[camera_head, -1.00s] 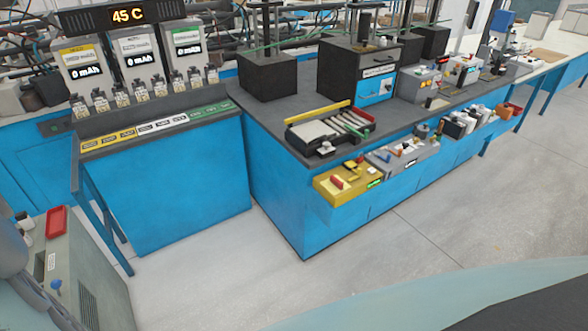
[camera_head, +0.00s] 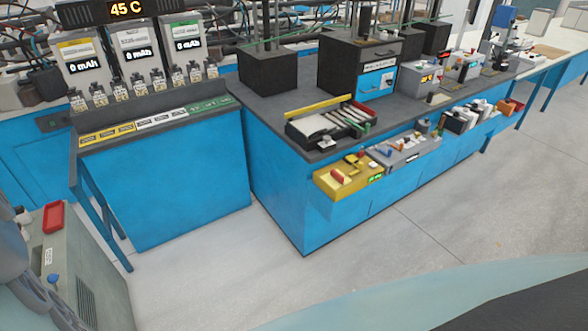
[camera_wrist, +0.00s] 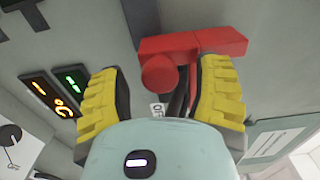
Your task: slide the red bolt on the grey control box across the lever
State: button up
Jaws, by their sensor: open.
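In the wrist view, the red bolt (camera_wrist: 205,43) is a red bar with a round red knob (camera_wrist: 159,75) on a grey panel of the control box (camera_wrist: 75,38). My gripper (camera_wrist: 158,82) is open, its two yellow ribbed fingers on either side of the knob. The left finger is clearly apart from the knob; I cannot tell whether the right finger touches red. A dark part, perhaps the lever (camera_wrist: 180,98), shows between the fingers beside an "OFF" label. My gripper's palm hides what is below. My gripper does not show in the head view.
Orange and green displays (camera_wrist: 70,83) sit left of my gripper, with a dial (camera_wrist: 12,135) below. A pale plate (camera_wrist: 275,138) is at right. The floor in front is clear.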

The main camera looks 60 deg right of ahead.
jog(key=shift+d, duration=0.1)
jog(key=v, duration=1.2)
jog(key=shift+w, duration=0.1)
